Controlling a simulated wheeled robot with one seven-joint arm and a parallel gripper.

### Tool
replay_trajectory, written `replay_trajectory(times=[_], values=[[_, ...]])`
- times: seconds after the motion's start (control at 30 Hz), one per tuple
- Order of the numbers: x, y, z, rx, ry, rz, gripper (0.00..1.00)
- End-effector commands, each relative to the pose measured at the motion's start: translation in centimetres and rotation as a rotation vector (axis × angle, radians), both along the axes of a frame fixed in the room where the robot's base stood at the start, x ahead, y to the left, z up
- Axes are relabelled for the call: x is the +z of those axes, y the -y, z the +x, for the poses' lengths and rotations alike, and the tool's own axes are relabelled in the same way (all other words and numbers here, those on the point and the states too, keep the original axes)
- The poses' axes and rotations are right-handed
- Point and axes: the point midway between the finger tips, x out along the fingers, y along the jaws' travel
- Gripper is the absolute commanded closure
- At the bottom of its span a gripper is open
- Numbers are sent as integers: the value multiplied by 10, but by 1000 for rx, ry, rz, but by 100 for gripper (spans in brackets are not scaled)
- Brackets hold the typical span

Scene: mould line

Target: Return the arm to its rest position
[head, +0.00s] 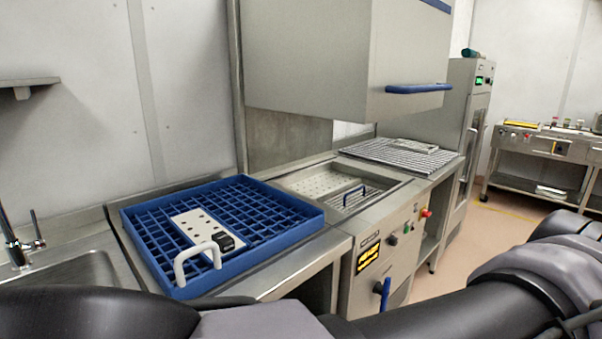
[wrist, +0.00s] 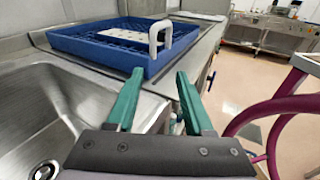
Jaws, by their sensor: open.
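My gripper (wrist: 160,75) shows in the wrist view with its two green fingers apart and nothing between them. It is in front of the blue rack (wrist: 100,59), near the sink's edge. In the head view my dark arm crosses the bottom and right, and the gripper cannot be seen. The blue rack (head: 172,284) sits on the steel counter at the left. In it lies a pale perforated plate (head: 187,227) with a white handle (head: 198,262) and a small black part (head: 225,241).
A steel sink (wrist: 62,120) is left of the gripper. The machine's big hood (head: 320,60) is raised over a basin (head: 330,187). A wire grid (head: 385,155) lies beyond. In the wrist view, a magenta tube frame (wrist: 275,108) stands at right. Open floor (head: 478,233) shows at right.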

Motion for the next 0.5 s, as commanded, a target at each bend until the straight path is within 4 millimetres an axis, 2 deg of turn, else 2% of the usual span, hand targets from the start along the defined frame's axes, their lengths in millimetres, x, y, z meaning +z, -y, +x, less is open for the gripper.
replay_trajectory(times=[0.27,0.37,0.5], values=[[33,19,75,-178,-116,107,48],[49,34,111,-272,-172,169,48],[81,71,176,-454,-270,309,48]])
